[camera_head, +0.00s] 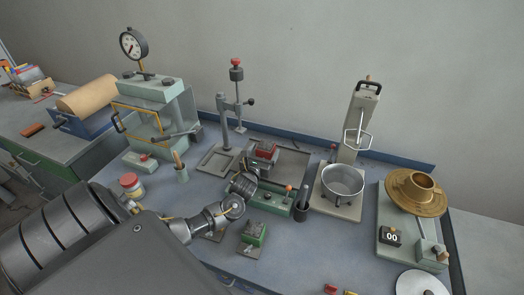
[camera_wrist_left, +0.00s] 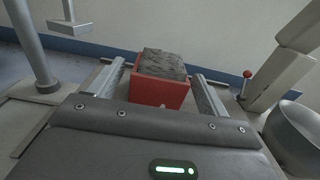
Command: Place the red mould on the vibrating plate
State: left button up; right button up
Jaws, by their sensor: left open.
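The red mould (camera_head: 266,149) is at the middle of the bench, at the vibrating plate (camera_head: 292,158), a grey plate with a green control box (camera_head: 270,201) in front. In the left wrist view, the red mould (camera_wrist_left: 160,93) is filled with rough grey material and looks upright. My left gripper (camera_head: 262,160) reaches it from the front. Its two fingers in the wrist view (camera_wrist_left: 160,85) are open, one on each side of the mould, with gaps showing. The mould's underside is hidden, so I cannot tell its exact contact. My right gripper is not in view.
A green mould (camera_head: 254,234) stands in front of the control box. A tamping stand (camera_head: 225,125) is behind left, a metal bowl (camera_head: 342,182) is right, and a brass flow table (camera_head: 415,192) is farther right. A dark cup (camera_head: 301,211) stands close to the control box.

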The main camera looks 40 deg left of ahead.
pick_arm(q)
jog(key=b+v, duration=0.1)
jog(key=v, duration=1)
jog(key=shift+s+d+r, duration=0.1)
jog(key=shift+s+d, duration=0.1)
jog(key=shift+s, duration=0.3)
